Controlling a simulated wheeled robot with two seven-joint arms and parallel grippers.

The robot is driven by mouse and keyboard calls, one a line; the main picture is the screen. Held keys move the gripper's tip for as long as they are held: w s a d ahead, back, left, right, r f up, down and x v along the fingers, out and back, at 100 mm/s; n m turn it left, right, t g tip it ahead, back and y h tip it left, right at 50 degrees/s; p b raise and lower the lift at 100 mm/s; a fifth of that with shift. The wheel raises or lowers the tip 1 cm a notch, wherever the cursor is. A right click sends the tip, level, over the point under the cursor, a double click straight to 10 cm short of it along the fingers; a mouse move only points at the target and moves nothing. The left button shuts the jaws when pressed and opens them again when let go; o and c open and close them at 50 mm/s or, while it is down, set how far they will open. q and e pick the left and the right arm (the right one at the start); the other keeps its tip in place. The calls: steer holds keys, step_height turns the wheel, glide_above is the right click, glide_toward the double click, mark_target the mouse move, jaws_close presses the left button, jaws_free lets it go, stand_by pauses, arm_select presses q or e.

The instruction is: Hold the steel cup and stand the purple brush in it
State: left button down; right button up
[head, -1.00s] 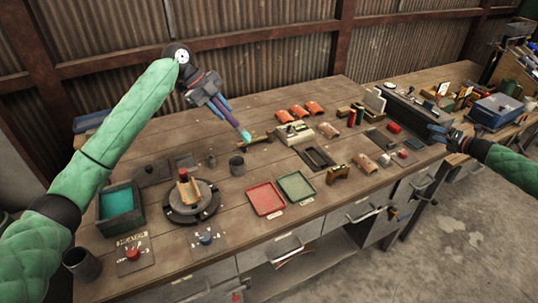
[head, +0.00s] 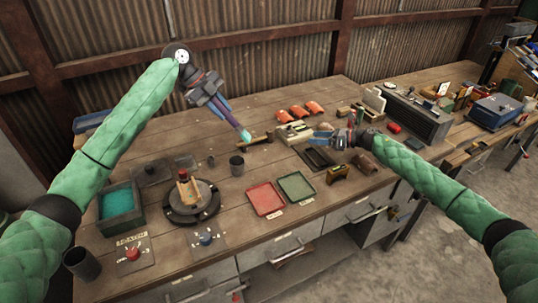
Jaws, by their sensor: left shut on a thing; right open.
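The purple brush (head: 230,119) is held in my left gripper (head: 219,106) above the back middle of the bench. It slants down to the right, with its teal tip lowest. The grey steel cup (head: 237,166) stands upright on the bench, below and a little left of the brush tip. No gripper touches the cup. My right gripper (head: 322,137) is open and empty, to the right of the cup, over the dark rectangular frame.
A red tray (head: 265,199) and a green tray (head: 297,187) lie in front of the cup. A round turntable (head: 193,212) and a teal-filled box (head: 117,208) stand to the left. A dark cylinder (head: 82,264) is at the front left. Orange curved pieces (head: 298,111) lie behind.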

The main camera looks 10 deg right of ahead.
steer(key=s+a+n+g, duration=0.1)
steer(key=a+n, duration=0.2)
steer(key=a, duration=0.3)
steer(key=s+a+f+n+g, duration=0.1)
steer(key=s+a+n+g, duration=0.1)
steer(key=a, duration=0.5)
steer(key=s+a+n+g+h, duration=0.1)
steer(key=s+a+n+g, duration=0.1)
steer(key=a, duration=0.4)
steer(key=shift+a+f+n, duration=0.15)
steer(key=shift+a+n, duration=0.2)
steer(key=shift+n, duration=0.45)
steer(key=x, duration=1.1)
steer(key=shift+a+f, duration=0.2)
steer(key=shift+a, duration=0.15)
